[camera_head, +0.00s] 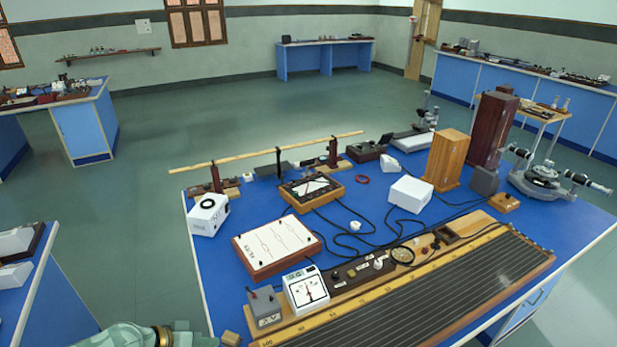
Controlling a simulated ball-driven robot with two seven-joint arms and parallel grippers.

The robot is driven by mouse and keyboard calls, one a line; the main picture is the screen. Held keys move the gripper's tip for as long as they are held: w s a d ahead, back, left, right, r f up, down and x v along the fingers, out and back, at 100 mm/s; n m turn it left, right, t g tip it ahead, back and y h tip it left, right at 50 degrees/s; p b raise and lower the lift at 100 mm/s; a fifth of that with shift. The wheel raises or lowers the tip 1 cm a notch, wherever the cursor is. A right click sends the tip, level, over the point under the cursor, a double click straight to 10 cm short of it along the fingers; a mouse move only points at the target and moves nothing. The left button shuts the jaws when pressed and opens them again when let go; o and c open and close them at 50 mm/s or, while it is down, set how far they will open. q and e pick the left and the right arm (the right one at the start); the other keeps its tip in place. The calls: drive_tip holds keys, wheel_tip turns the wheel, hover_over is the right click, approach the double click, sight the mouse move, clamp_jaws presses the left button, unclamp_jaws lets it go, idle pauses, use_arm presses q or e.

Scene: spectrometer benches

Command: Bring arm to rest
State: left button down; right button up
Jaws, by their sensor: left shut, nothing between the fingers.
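My left arm (120,336) shows as a pale green link at the bottom edge, left of the blue bench. My left gripper (203,340) is only partly in view at its end, low beside the bench's near left corner. It is shut and holds nothing; its fingertips are hard to make out. My right arm and gripper are not in view.
The blue bench (213,260) carries a long wire board (430,290), a white panel box (275,243), a dial meter (305,290), wooden boxes (447,160) and a spectrometer (543,175). Another blue bench (60,305) stands at left. Green floor (130,240) is clear between them.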

use_arm(q)
drive_tip(key=w+a+f+m+t+y+b, duration=0.1)
drive_tip(key=w+a+f+m+t+y, duration=0.2)
drive_tip(key=w+a, duration=0.45)
drive_tip(key=s+a+f+y+b, duration=0.2)
drive_tip(key=s+a+f, duration=0.15)
drive_tip(key=f, duration=0.55)
drive_tip(key=s+a+f+y+b, duration=0.2)
drive_tip(key=s+f, duration=0.3)
drive_tip(key=f, duration=0.3)
drive_tip(key=s+d+f+g+y+b, duration=0.1)
drive_tip(key=s+f+g+b, duration=0.1)
drive_tip(key=s+f, duration=0.7)
drive_tip(key=s+d+f+g+b, duration=0.1)
drive_tip(key=s+d+f+g, duration=0.1)
drive_tip(key=s+f, duration=0.65)
drive_tip(key=s+d+f+g+b, duration=0.1)
drive_tip(key=s+d+f+g, duration=0.1)
drive_tip(key=s, duration=1)
drive_tip(key=s+d+f+g+b, duration=0.1)
drive_tip(key=s+d, duration=0.4)
drive_tip(key=s, duration=0.7)
drive_tip(key=shift+f+n+g+h+b, duration=0.35)
drive_tip(key=shift+f+b, duration=0.2)
drive_tip(key=shift+f, duration=0.3)
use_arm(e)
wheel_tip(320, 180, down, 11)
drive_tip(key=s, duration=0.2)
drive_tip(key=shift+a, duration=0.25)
